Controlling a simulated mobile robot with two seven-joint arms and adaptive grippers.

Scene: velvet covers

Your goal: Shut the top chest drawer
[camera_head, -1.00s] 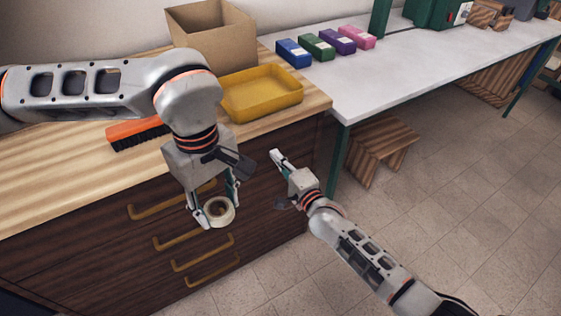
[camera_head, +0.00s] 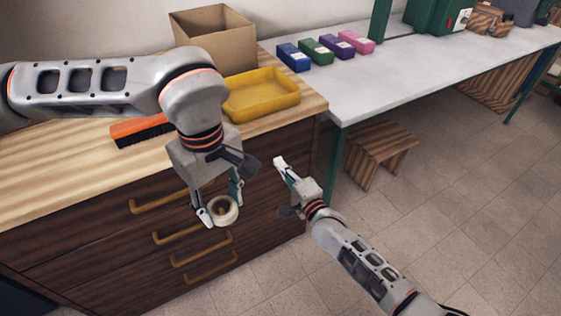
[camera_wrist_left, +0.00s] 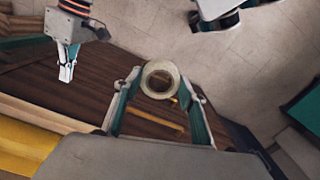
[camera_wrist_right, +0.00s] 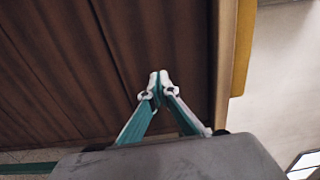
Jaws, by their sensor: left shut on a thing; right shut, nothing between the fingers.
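The wooden chest's top drawer has a dark front with a brass-coloured handle (camera_head: 158,203). Its front looks about flush with the drawers below; my left arm and gripper hide part of it. My left gripper (camera_head: 221,213) is shut on a pale roll of tape (camera_head: 229,217), held in front of the chest; the roll also shows in the left wrist view (camera_wrist_left: 160,80). My right gripper (camera_head: 279,162) is shut and empty near the right end of the chest front. In the right wrist view its closed tips (camera_wrist_right: 159,78) appear before dark wood; contact cannot be told.
A brush (camera_head: 140,130), a yellow tray (camera_head: 262,95) and an open cardboard box (camera_head: 215,40) stand on the chest top. A white table (camera_head: 400,75) with several coloured boxes is to the right. A wooden stool (camera_head: 380,145) stands below it. The floor at the right is clear.

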